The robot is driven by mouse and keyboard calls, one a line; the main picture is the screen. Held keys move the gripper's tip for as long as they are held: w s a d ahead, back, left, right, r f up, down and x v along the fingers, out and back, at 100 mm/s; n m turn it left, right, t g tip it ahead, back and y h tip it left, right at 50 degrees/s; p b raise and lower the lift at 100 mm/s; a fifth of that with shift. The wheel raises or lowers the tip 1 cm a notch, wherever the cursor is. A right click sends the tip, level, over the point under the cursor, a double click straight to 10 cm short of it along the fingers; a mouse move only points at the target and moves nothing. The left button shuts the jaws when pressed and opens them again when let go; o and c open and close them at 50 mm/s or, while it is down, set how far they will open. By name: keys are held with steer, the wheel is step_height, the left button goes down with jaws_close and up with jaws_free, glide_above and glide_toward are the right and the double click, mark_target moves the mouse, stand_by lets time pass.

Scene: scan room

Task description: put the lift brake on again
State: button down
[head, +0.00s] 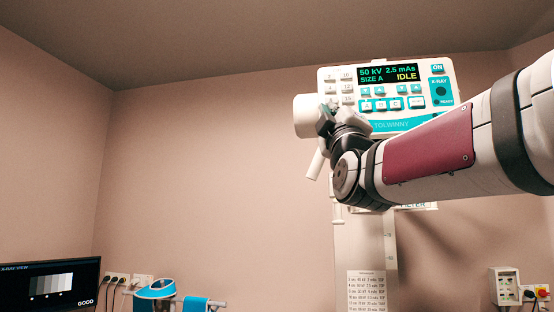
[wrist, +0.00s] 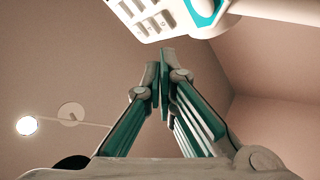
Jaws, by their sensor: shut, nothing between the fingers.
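The X-ray unit's control head (head: 390,72) stands ahead of me in the head view. Its screen reads 50 kV, 2.5 mAs, SIZE A and IDLE. A white round part (head: 303,115) sticks out at its left side, and a pale rod (head: 315,165) hangs tilted below it. I cannot tell which part is the lift brake. My gripper (head: 326,122) is in front of the head's lower left corner. In the wrist view my gripper (wrist: 166,58) is shut and empty, its tips just below the head's keypad edge (wrist: 150,22). I cannot tell whether they touch anything.
The head sits on a white column (head: 350,245) with a printed chart (head: 367,291). A monitor (head: 45,287) is at the lower left, beside blue-and-white equipment (head: 157,289). A wall box (head: 505,286) is at the lower right. My arm covers the head's lower right.

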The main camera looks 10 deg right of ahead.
steer(key=shift+w+d+b, duration=0.2)
steer(key=shift+w+d, duration=0.1)
steer(key=shift+w, duration=0.55)
steer(key=shift+w+d+b, duration=0.2)
steer(key=shift+w+d, duration=0.05)
steer(key=shift+w, duration=0.65)
steer(key=shift+w+d+b, duration=0.2)
steer(key=shift+w+d, duration=0.1)
steer(key=shift+w, duration=0.55)
steer(key=shift+w, duration=0.1)
steer(key=shift+w+d+b, duration=0.15)
steer(key=shift+w+b, duration=0.1)
steer(key=shift+b, duration=0.1)
steer(key=shift+w+d, duration=0.1)
steer(key=shift+w, duration=0.3)
steer(key=shift+s, duration=0.15)
steer(key=shift+s+a+b, duration=0.25)
steer(key=shift+s+b, duration=0.15)
steer(key=shift+s, duration=0.2)
